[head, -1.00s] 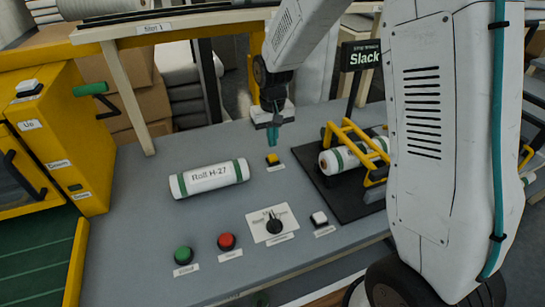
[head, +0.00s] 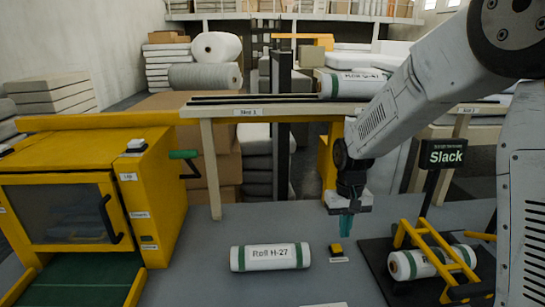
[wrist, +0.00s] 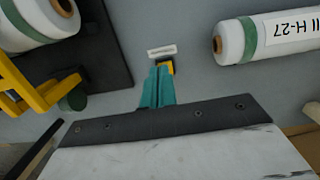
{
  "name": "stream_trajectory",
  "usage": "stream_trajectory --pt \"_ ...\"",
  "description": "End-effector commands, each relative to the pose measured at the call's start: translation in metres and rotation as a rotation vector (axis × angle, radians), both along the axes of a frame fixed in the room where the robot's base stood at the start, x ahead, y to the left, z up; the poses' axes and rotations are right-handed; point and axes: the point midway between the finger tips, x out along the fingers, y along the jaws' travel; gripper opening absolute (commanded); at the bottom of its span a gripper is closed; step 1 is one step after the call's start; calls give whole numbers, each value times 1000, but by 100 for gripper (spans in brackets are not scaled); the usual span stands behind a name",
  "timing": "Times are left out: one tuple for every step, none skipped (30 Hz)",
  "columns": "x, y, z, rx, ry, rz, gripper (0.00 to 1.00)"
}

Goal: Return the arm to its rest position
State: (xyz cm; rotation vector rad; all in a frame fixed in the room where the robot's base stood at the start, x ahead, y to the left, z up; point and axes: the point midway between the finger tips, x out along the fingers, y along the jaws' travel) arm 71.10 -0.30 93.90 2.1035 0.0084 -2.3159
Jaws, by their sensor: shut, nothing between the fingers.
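My arm reaches in from the right in the head view. My gripper (head: 346,228) points down over the grey table, above and just behind a small yellow and black switch (head: 336,250). Its teal fingers (wrist: 158,88) are shut together with nothing between them. In the wrist view the fingertips overlap the yellow switch (wrist: 167,67) in the picture; I cannot tell whether they touch it.
Roll H-27 (head: 270,257) lies left of the gripper. Another roll (head: 420,263) sits in a yellow frame on a black base, under the Slack sign (head: 446,157). A yellow machine (head: 165,190) stands at left. A shelf (head: 260,110) spans behind the arm.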

Motion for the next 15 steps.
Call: stream_trajectory --pt "-19 -2 8 -1 26 4 0" --pt "-29 -3 14 -2 36 5 0" --pt "-42 -4 22 -2 47 7 0" --pt "-52 -5 29 -2 53 8 0" --pt "-62 -6 36 -2 57 9 0" --pt "-76 -8 46 -2 63 11 0" --pt "-86 -9 53 -2 63 12 0" --pt "-97 -10 60 -2 65 12 0" --pt "-111 -12 70 -2 64 13 0" --pt "-122 -13 77 -2 62 13 0" --pt "-133 -14 84 -1 59 13 0" --pt "-147 -16 92 -1 54 12 0" --pt "-158 -17 98 -1 50 12 0" --pt "-169 -18 103 0 45 11 0" --pt "-183 -19 110 0 36 10 0"
